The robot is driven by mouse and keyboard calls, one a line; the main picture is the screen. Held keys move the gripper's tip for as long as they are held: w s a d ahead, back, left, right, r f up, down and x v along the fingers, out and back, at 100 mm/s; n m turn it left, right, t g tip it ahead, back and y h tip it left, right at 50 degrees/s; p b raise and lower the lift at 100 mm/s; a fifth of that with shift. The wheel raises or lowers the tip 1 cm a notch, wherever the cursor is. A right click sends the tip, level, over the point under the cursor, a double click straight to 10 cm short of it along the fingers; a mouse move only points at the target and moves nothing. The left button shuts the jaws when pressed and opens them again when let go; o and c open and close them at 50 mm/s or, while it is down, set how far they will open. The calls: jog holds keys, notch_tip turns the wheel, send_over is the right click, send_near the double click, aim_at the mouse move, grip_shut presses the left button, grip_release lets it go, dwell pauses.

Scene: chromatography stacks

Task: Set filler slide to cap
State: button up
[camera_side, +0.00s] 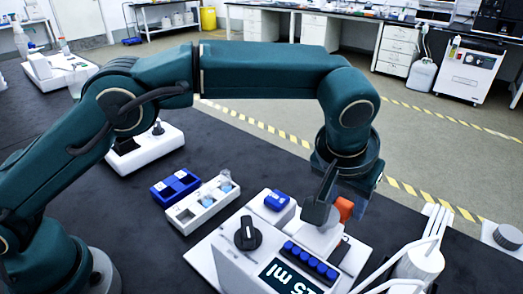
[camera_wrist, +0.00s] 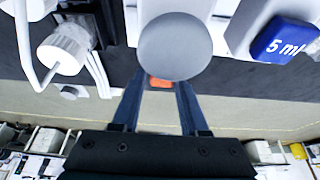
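The filler is the white bench unit (camera_side: 295,262) at the front, with a black dial (camera_side: 248,233), a row of blue pieces (camera_side: 308,262) and a "15 ml" label. A round grey head (camera_side: 320,213) stands on it and shows large in the wrist view (camera_wrist: 174,46). An orange tab (camera_side: 345,208) sits beside that head; the wrist view shows part of it (camera_wrist: 160,82), the rest hidden by the head.
A blue block (camera_side: 277,200) stands on the unit; a "5 ml" block shows in the wrist view (camera_wrist: 283,40). A white rack (camera_side: 204,204) and a blue rack (camera_side: 175,187) lie to the left. White tubes and a cylinder (camera_side: 420,264) crowd the right.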

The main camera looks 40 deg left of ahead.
jog(key=o, duration=0.3)
jog(key=shift+d, duration=0.1)
jog(key=v, duration=0.5)
jog(key=shift+r, duration=0.15)
